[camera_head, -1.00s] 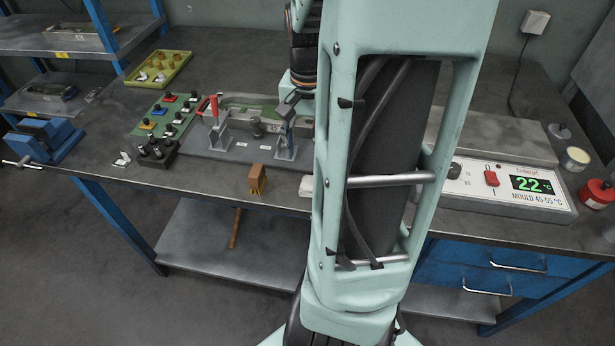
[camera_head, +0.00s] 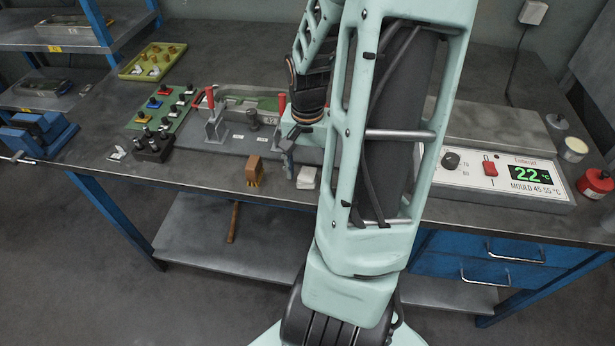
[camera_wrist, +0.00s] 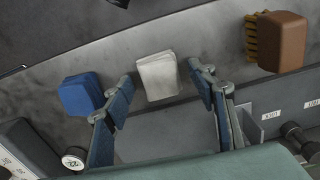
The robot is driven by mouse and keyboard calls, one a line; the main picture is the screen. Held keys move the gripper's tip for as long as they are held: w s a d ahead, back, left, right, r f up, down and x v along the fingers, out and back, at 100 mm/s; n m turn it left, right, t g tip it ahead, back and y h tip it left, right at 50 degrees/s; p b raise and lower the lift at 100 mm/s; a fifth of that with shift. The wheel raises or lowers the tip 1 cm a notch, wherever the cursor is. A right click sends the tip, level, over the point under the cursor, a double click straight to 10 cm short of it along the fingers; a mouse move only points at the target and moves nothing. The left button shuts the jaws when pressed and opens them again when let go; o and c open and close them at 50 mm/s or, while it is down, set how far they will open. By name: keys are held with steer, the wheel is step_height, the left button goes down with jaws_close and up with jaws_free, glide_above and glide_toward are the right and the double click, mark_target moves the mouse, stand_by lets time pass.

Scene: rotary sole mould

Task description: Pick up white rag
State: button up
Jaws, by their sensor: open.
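The white rag (camera_head: 307,177) is a small folded pad lying near the front edge of the bench, to the right of the brush. It also shows in the wrist view (camera_wrist: 158,76), between and just beyond my fingertips. My gripper (camera_wrist: 160,88) is open and empty, one finger on each side of the rag and apart from it. In the head view my gripper (camera_head: 289,150) is above the bench, just behind and left of the rag, and my arm hides part of the area to the right.
A wooden brush (camera_head: 254,171) stands left of the rag; a blue block (camera_wrist: 82,94) lies on its other side. A mould fixture with toggle clamps (camera_head: 214,122) is behind. The heater box (camera_head: 490,180) reading 22 °C is at right. The bench's front edge is close.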

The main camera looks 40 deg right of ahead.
mark_target(309, 173)
steer(key=c, duration=1.1)
steer(key=shift+c, duration=0.2)
steer(key=shift+r, duration=0.55)
step_height(309, 173, up, 3)
steer(key=shift+d+f+p, duration=0.1)
steer(key=shift+f+p, duration=0.1)
steer(key=shift+p, duration=0.15)
steer(key=s+d+r, duration=0.7)
steer(key=s+r, duration=0.2)
steer(key=s, duration=0.2)
steer(key=shift+s+d+r, duration=0.15)
steer(key=shift+s+d, duration=0.05)
steer(key=shift+s, duration=0.15)
